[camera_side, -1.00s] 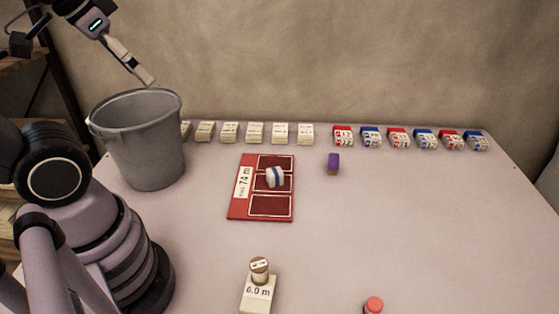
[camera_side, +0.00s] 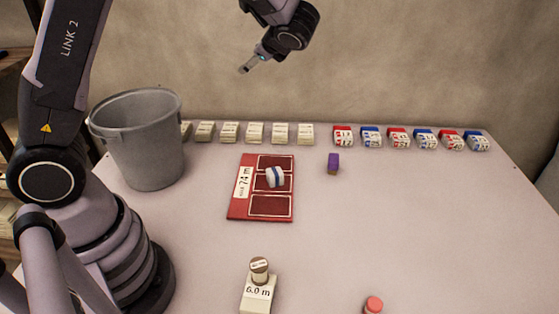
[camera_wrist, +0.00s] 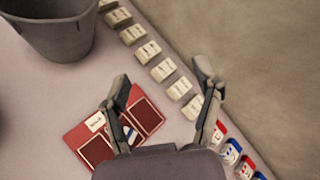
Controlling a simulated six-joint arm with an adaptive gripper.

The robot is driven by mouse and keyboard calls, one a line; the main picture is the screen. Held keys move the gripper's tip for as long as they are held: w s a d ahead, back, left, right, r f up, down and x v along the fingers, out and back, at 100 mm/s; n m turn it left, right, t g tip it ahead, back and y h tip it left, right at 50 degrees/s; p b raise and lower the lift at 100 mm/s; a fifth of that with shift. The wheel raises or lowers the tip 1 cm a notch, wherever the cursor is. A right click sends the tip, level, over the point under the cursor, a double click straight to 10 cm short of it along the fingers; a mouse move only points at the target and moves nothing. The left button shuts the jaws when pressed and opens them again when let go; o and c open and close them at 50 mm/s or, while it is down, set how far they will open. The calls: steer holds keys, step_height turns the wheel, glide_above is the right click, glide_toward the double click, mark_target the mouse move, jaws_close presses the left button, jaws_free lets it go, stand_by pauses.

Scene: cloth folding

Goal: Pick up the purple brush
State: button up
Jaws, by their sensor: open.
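A grey bin (camera_side: 145,150) stands at the left. A row of cream blocks (camera_side: 255,133) and red and blue boxes (camera_side: 398,138) lines the back edge. The red board (camera_side: 240,205) bears a white and blue piece (camera_side: 275,177). A labelled block (camera_side: 258,292) stands in front. The table's right side is clear.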

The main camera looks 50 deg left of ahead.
steer(key=w+d+f+m+t+y, duration=0.1)
steer(key=w+d+f+m+t, duration=0.35)
steer(key=w+f, duration=0.25)
steer(key=w+d+f+m+t+y, duration=0.1)
steer(key=w+d+f+m+t, duration=0.2)
steer(key=w+f+m, duration=0.4)
steer(key=w+d+f+m+t+h, duration=0.1)
steer(key=d+f+m+t, duration=0.15)
steer(key=f, duration=0.25)
steer(key=d+f+m+t+h, duration=0.2)
steer(key=d+f, duration=0.2)
steer(key=f, duration=0.1)
glide_toward(334, 155)
steer(key=shift+w+a+f, duration=0.2)
steer(key=shift+w+a, duration=0.1)
steer(key=shift+w, duration=0.2)
steer(key=shift+w+a+f, duration=0.2)
steer(key=shift+w+a, duration=0.15)
steer(key=shift+w, duration=0.1)
steer(key=shift+w+a+r, duration=0.15)
steer(key=shift+w+a, duration=0.15)
steer(key=shift+w, duration=0.15)
steer(key=x, duration=0.6)
steer(key=shift+w+a, duration=0.15)
steer(key=shift+r, duration=0.1)
jaws_close()
steer(key=shift+r, duration=0.1)
